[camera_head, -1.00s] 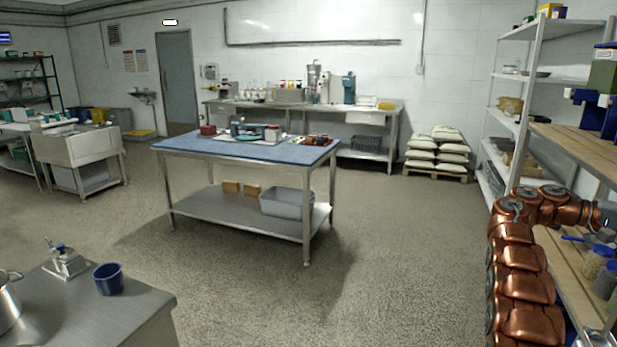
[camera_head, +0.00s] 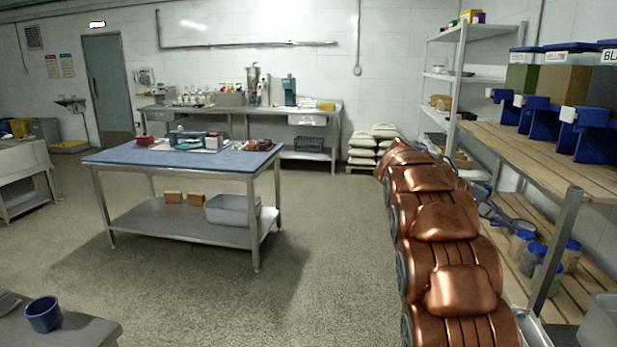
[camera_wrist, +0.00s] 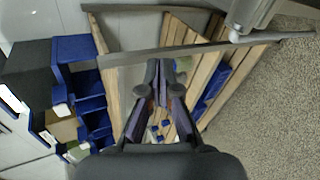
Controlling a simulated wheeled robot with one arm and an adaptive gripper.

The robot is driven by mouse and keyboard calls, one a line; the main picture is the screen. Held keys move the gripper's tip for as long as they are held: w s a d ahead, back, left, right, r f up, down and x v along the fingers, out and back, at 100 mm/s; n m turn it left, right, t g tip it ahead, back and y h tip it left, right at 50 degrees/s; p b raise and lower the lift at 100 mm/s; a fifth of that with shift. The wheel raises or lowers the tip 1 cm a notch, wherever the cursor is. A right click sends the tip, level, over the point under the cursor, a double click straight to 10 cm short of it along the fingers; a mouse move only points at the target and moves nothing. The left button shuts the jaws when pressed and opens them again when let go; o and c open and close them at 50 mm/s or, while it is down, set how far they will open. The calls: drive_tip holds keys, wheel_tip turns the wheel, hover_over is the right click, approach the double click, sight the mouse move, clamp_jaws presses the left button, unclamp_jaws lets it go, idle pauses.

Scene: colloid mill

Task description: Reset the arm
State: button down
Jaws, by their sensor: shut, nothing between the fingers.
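My gripper (camera_wrist: 158,95) shows in the wrist view, its dark fingers shut with nothing held. It is over or near a wooden slatted shelf (camera_wrist: 188,95) with a metal frame bar crossing the view; its exact gap to the bar cannot be told. In the head view my copper arm reaches forward on the right, beside the wooden rack (camera_head: 540,160), and my gripper is not clearly seen there.
The rack holds blue dispensers (camera_head: 538,118) above and blue-lidded jars (camera_head: 531,258) below, close to my arm. A blue-topped table (camera_head: 120,158) stands left of centre. Pale sacks (camera_head: 365,150) lie at the back. Open floor (camera_head: 330,250) lies between table and arm.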

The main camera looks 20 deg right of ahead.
drive_tip(key=s+a+f+n+t+y+p, duration=0.15)
drive_tip(key=s+a, duration=0.25)
drive_tip(key=a, duration=0.4)
drive_tip(key=s+a+f+t+y+p, duration=0.1)
drive_tip(key=s+a+f+y, duration=0.15)
drive_tip(key=a, duration=0.65)
drive_tip(key=s+a+f+n+t+y+p, duration=0.15)
drive_tip(key=s+a, duration=0.25)
drive_tip(key=a, duration=0.4)
drive_tip(key=s+a+f+y+p, duration=0.1)
drive_tip(key=s+a+f+y, duration=0.1)
drive_tip(key=s+a, duration=0.7)
drive_tip(key=s+a+f+y+p, duration=0.1)
drive_tip(key=s+a+f+y, duration=0.2)
drive_tip(key=s+a, duration=0.6)
drive_tip(key=a, duration=0.2)
drive_tip(key=shift+a+g+y, duration=0.3)
drive_tip(key=shift+a+y, duration=0.05)
drive_tip(key=shift+a, duration=0.05)
